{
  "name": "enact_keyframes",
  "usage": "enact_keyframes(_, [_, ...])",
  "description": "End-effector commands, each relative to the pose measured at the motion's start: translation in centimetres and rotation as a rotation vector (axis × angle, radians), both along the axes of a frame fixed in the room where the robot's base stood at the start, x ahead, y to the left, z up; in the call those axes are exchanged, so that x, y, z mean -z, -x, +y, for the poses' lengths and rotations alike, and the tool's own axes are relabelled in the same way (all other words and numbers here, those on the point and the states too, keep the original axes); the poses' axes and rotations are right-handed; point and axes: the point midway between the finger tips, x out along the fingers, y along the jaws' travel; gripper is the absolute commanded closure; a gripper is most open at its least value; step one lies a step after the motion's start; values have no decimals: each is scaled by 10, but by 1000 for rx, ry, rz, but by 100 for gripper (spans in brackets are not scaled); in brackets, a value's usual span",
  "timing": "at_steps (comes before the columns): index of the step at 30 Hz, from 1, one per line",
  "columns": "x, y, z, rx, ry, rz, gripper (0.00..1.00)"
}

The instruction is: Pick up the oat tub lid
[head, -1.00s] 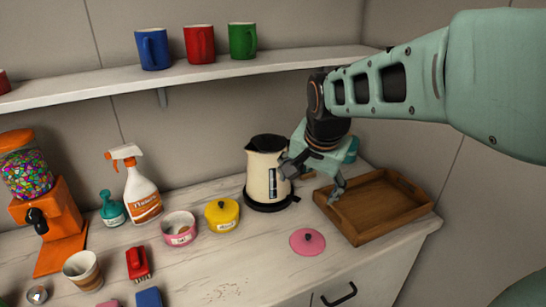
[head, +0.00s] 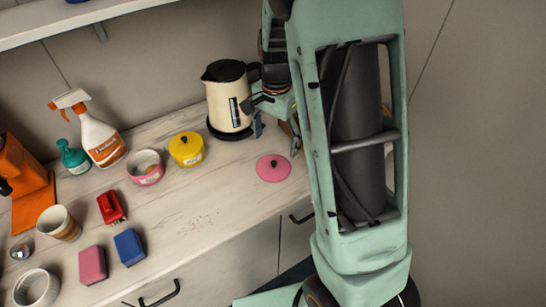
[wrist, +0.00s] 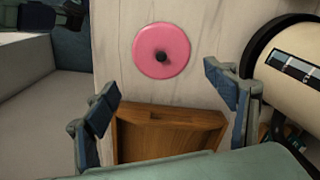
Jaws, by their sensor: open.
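A round pink lid (head: 273,168) with a dark knob lies flat on the white counter, in front of the kettle. It shows whole in the wrist view (wrist: 161,50), beyond my fingertips. A pink open tub (head: 146,168) with a label too small to read stands to its left; its colour matches the lid. My gripper (head: 276,132) is open and empty, above the counter between the kettle and the lid. In the wrist view its two fingers (wrist: 162,88) stand wide apart, with the lid ahead of the gap. The gripper touches nothing I can see.
A cream kettle (head: 227,95) stands close by my gripper. A wooden tray (wrist: 165,140) lies under my fingers in the wrist view; my arm hides it in the head view. A yellow lidded tub (head: 186,150), spray bottle (head: 100,135) and sponges (head: 129,247) stand left.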

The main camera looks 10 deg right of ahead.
Motion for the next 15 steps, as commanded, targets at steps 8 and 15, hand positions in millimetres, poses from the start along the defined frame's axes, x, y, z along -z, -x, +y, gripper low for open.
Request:
enact_keyframes(8, [36,1,0,-1,0,1,23])
enact_keyframes(15, [58,1,3,0,1,3,23])
